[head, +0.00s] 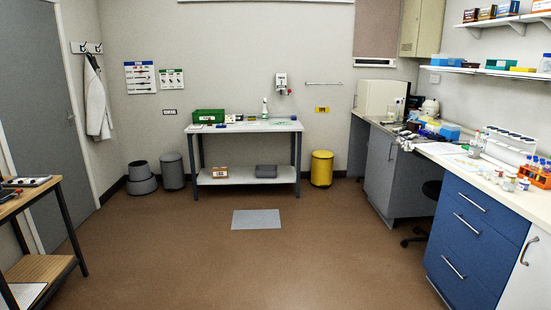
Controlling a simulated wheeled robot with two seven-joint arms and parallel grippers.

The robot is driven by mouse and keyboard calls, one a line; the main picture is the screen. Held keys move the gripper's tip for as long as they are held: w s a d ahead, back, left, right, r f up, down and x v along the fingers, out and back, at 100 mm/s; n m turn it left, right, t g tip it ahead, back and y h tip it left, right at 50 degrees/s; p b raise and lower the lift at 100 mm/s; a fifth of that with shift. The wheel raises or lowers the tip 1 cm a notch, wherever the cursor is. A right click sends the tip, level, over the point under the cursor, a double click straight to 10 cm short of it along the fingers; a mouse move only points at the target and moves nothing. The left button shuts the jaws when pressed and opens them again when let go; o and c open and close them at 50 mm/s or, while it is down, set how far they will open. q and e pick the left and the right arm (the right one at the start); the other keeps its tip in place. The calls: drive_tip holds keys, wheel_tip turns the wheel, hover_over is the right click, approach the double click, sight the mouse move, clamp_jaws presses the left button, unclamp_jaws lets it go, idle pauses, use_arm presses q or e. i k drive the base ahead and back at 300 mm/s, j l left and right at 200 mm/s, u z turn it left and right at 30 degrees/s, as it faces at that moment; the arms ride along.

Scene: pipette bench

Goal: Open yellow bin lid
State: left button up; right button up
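The yellow bin (321,170) stands on the floor against the back wall, just right of the white-topped table. It is a small upright cylinder, and its lid (322,154) appears closed on top. It is far across the room. Neither of my grippers shows in the head view.
The white-topped table (244,128) stands at the back, with a grey mat (256,219) on the floor before it. A bench with blue drawers (472,235) runs along the right, with a dark stool (425,212) beside it. A wooden table (43,268) is at left. The middle floor is clear.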

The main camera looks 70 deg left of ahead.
sight(319, 154)
drive_tip(key=u, duration=1.9)
drive_tip(key=i, duration=4.75)
